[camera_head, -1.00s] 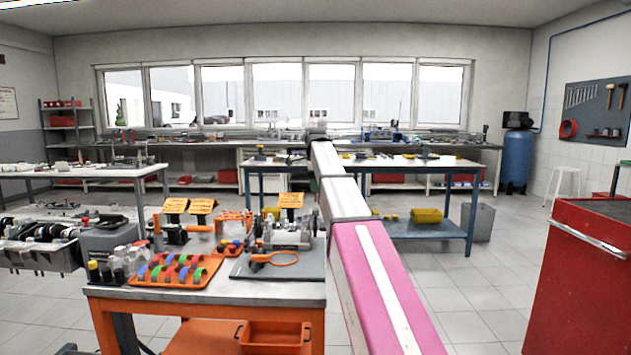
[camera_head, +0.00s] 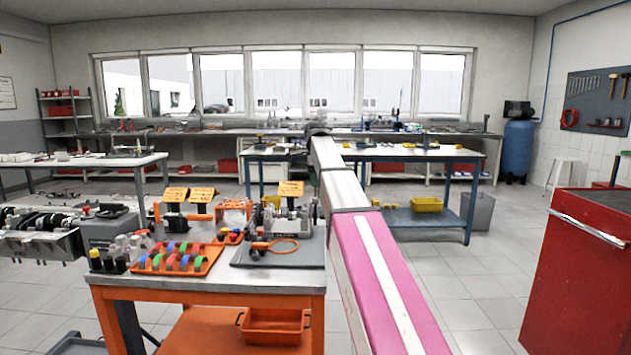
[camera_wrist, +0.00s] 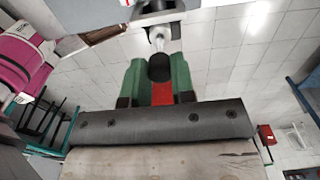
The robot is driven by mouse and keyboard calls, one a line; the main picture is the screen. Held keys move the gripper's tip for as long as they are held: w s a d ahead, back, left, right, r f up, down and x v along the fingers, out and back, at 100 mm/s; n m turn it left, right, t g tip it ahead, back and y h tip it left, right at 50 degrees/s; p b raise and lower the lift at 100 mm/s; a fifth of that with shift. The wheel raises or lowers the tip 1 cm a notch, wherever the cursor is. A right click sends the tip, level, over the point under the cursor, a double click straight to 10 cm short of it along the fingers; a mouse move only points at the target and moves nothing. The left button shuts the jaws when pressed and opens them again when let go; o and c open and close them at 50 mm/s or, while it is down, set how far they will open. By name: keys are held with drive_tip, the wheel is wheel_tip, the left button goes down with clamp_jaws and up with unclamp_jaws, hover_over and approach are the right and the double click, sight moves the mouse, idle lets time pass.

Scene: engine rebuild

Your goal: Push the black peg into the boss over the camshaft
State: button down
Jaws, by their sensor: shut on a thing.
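In the wrist view, my gripper (camera_wrist: 160,88) has two green fingers shut on the black peg (camera_wrist: 160,67), whose dark round end shows between the fingertips. A red piece shows between the fingers behind it. A pale metal part (camera_wrist: 159,36) lies just beyond the peg; I cannot tell whether it is the boss or whether the peg touches it. In the head view, a grey metal assembly (camera_head: 287,219) stands on the orange bench near my arm. My gripper and the peg cannot be made out there, and the camshaft cannot be identified clearly.
The orange bench (camera_head: 205,284) also holds an orange tray (camera_head: 150,267) of coloured arcs, small bottles, and a grey mat (camera_head: 300,260) with an orange ring. An engine (camera_head: 40,235) is at the left. A red cabinet (camera_head: 580,280) is at the right, with open floor between.

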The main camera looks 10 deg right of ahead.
sight(316, 197)
drive_tip(key=shift+f, duration=2.1)
idle(1.1)
drive_tip(key=c, duration=1.2)
unclamp_jaws()
drive_tip(key=shift+r, duration=1.5)
drive_tip(key=o, duration=0.6)
drive_tip(key=shift+c, duration=0.2)
drive_tip(key=shift+r, duration=0.1)
wheel_tip(316, 197, up, 11)
drive_tip(key=shift+f, duration=0.2)
